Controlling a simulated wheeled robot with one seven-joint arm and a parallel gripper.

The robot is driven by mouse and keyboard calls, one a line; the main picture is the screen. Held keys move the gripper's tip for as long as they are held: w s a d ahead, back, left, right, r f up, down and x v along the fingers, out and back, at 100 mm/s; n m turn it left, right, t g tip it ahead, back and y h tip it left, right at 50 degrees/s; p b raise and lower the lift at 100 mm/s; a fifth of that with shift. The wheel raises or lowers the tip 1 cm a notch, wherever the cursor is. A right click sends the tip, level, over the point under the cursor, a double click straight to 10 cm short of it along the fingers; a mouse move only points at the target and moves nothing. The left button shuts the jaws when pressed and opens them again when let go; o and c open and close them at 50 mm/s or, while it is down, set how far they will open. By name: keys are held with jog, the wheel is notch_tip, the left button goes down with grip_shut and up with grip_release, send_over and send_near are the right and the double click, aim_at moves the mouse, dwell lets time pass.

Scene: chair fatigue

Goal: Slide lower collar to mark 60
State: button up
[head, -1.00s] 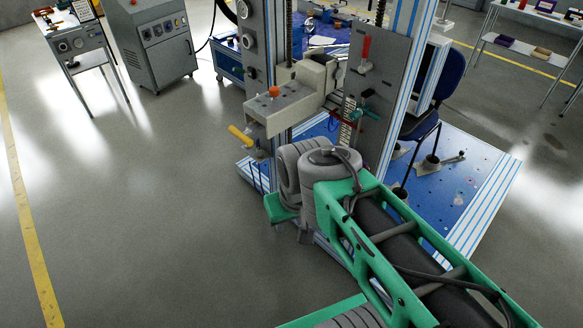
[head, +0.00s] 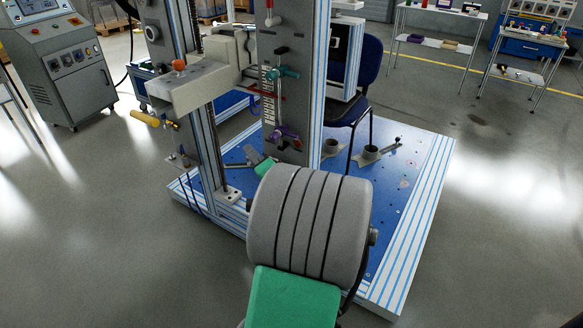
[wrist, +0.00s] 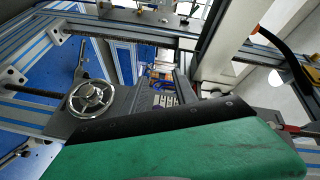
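A grey upright plate (head: 285,110) on the test frame carries a pale marked scale (head: 269,105). A purple clamp piece, seemingly the lower collar (head: 285,138), sits near the scale's lower end. A teal clamp piece (head: 284,73) sits higher, near the top of the scale. The scale's numbers are too small to read in the head view. My gripper (head: 264,166) is mostly hidden behind my grey arm joint; a green part shows just below and left of the purple piece. Contact cannot be told. The wrist view shows a broad green part of mine across the bottom, no clear fingertips.
A chrome handwheel (wrist: 90,98) shows in the wrist view. Open floor lies right of the blue-and-white base (head: 425,210).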

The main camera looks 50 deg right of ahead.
aim_at(288, 133)
jog(key=s+d+m+g+h+b, duration=0.1)
jog(key=s+d+m+h, duration=0.5)
jog(key=s+d, duration=0.25)
jog(key=f+p+x, duration=0.1)
jog(key=x, duration=0.6)
jog(key=shift+w+d, duration=0.3)
jog(key=shift+w, duration=0.05)
jog(key=shift+c, duration=0.3)
grip_shut()
